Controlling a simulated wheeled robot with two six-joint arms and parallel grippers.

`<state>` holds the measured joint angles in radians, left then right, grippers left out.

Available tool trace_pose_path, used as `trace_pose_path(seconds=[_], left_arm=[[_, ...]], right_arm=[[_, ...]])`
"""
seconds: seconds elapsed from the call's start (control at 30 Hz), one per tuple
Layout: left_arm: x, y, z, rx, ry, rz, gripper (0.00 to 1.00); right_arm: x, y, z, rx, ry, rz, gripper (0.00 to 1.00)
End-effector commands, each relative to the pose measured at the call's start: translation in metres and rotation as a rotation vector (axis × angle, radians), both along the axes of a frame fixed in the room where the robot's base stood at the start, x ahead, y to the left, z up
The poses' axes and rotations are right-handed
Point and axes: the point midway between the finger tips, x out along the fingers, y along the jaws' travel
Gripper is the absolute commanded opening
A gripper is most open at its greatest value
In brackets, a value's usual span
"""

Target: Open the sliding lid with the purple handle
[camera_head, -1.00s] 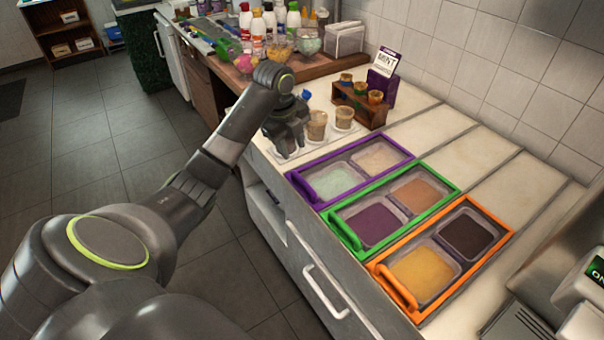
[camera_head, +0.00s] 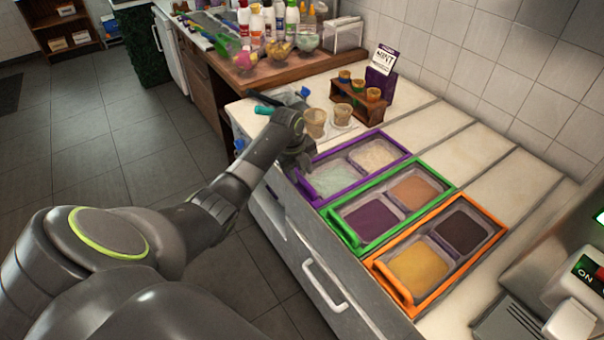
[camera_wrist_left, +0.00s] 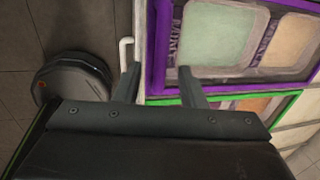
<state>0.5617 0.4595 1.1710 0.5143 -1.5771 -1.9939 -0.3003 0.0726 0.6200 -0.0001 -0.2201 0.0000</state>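The purple-framed bin (camera_head: 384,160) is set in the counter, with a pale green topping and a whitish one inside. Its purple handle (camera_head: 308,191) is at the front left end, partly behind my gripper. Whether a clear lid covers the toppings cannot be told. My left gripper (camera_head: 301,166) is at the counter's front edge, close to this handle. My right gripper is not in view.
The green-framed bin (camera_head: 440,176) and orange-framed bin (camera_head: 497,246) lie beside the purple one. Paper cups (camera_head: 315,122), a wooden cup rack (camera_head: 340,92) and a mint sign (camera_head: 382,80) stand behind. A white drawer handle (camera_head: 326,290) sticks out below the counter.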

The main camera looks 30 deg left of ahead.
Motion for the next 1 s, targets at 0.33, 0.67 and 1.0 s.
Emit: trace_pose_path(seconds=[0.33, 0.67, 1.0], left_arm=[[0.005, -0.002, -0.024, 0.000, -0.001, 0.000, 0.37], [0.005, -0.002, -0.024, 0.001, -0.001, 0.000, 0.28], [0.005, -0.002, -0.024, 0.000, -0.001, 0.001, 0.00]], right_arm=[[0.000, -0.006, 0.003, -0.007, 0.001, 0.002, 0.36], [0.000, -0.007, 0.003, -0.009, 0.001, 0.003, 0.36], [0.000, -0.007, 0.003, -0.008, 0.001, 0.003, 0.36]])
